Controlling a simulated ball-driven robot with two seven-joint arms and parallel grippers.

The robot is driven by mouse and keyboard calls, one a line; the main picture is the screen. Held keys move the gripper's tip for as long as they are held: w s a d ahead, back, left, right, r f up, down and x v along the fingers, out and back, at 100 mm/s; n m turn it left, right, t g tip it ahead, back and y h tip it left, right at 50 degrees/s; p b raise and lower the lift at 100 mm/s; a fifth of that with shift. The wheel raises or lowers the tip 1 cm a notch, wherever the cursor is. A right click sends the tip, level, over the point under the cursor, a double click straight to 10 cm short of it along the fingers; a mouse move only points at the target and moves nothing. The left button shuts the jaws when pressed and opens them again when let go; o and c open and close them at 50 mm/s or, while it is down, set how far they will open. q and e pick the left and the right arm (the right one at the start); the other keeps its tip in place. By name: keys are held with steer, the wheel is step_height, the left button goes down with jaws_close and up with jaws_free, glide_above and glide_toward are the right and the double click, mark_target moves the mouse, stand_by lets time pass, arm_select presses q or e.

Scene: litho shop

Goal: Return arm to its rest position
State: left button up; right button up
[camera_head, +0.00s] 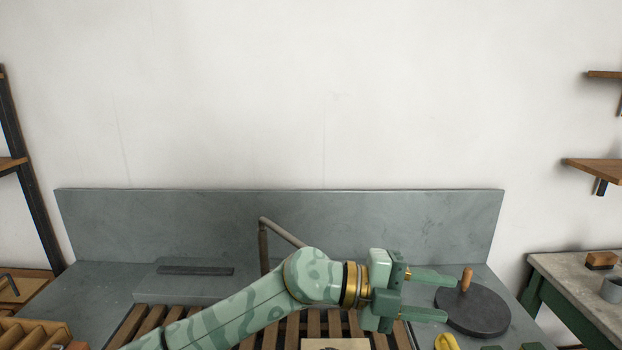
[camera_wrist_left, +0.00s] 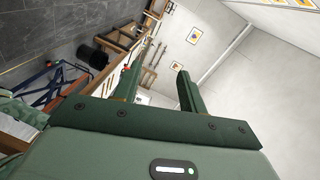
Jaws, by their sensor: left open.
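My left arm, green with darker patches, reaches in from the lower left in the head view. My left gripper (camera_head: 432,295) is open, its two green fingers pointing right, with nothing between them. It is above the sink bench, left of a dark round disc (camera_head: 478,312) with an orange wooden handle (camera_head: 467,279). In the left wrist view the two fingers of the left gripper (camera_wrist_left: 158,88) stand apart with only the far room between them. My right gripper is in neither view.
A wooden slatted rack (camera_head: 128,326) lies under my arm, with a grey pipe (camera_head: 264,250) behind it. A grey backsplash (camera_head: 180,222) stands against the wall. A yellow object (camera_head: 446,342) lies at the bottom edge. A side table (camera_head: 570,285) stands at right. Above the bench is free room.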

arm_select(q)
steer(key=w+a+r+n+t+h, duration=0.2)
steer(key=a+r+n+t+h, duration=0.2)
steer(key=a+n+t, duration=0.6)
steer(key=w+a+f+n+t+y, duration=0.2)
steer(key=a+f+n+t+y, duration=0.85)
steer(key=a+n+y, duration=0.55)
steer(key=s+a+f+n+g+y, duration=0.1)
steer(key=s+a+f+g+y, duration=0.7)
steer(key=a+f, duration=0.45)
steer(key=s+a+f+g+y, duration=0.1)
steer(key=s+a+f+g, duration=0.15)
steer(key=s+a, duration=0.4)
steer(key=s+a+f+g, duration=0.2)
steer(key=s+a+f, duration=0.1)
steer(key=s, duration=0.6)
steer(key=s+d+f+g+h+b, duration=0.1)
steer(key=s+d+f+h+b, duration=0.15)
steer(key=f, duration=1.25)
steer(key=s+d+f+g+h+b, duration=0.1)
steer(key=s+d+f+g, duration=0.15)
steer(key=f, duration=1.25)
steer(key=s+f+n+g+h+b, duration=0.1)
steer(key=s+f+n+g+b, duration=0.1)
steer(key=s+f, duration=1.5)
steer(key=shift+s+f+n, duration=0.3)
steer(key=shift+s+n, duration=0.45)
steer(key=shift+n, duration=0.05)
